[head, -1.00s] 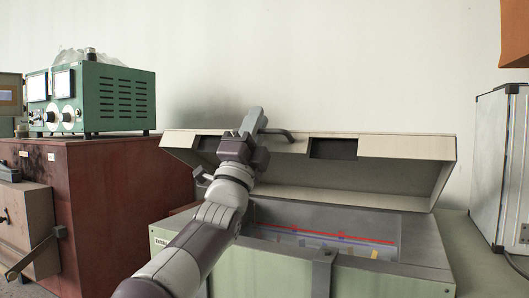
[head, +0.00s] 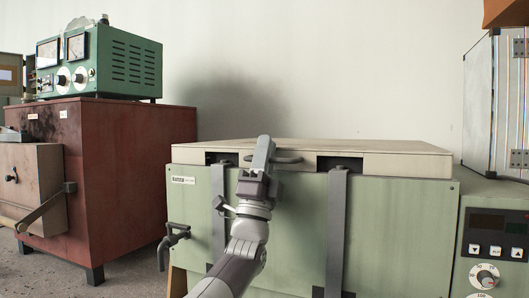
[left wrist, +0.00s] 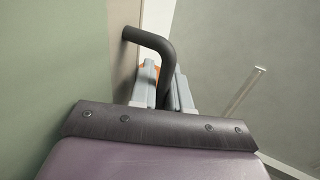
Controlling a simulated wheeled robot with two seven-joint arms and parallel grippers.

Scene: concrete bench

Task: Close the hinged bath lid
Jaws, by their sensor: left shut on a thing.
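The bath (head: 290,225) is a pale green box on the bench. Its cream hinged lid (head: 400,163) lies down flat over the top, so the inside is hidden. A dark bar handle (head: 288,157) sticks out of the lid's front edge. My left gripper (head: 262,157) is at the handle, left of the middle of the front edge. In the left wrist view the fingers (left wrist: 165,92) are shut on the bent dark handle (left wrist: 150,42). My right gripper is not in view.
A red-brown cabinet (head: 120,190) with a green instrument (head: 125,62) on top stands at the left. A drain tap (head: 172,238) sticks out at the bath's left. A control panel (head: 490,250) and a metal case (head: 508,105) are at the right.

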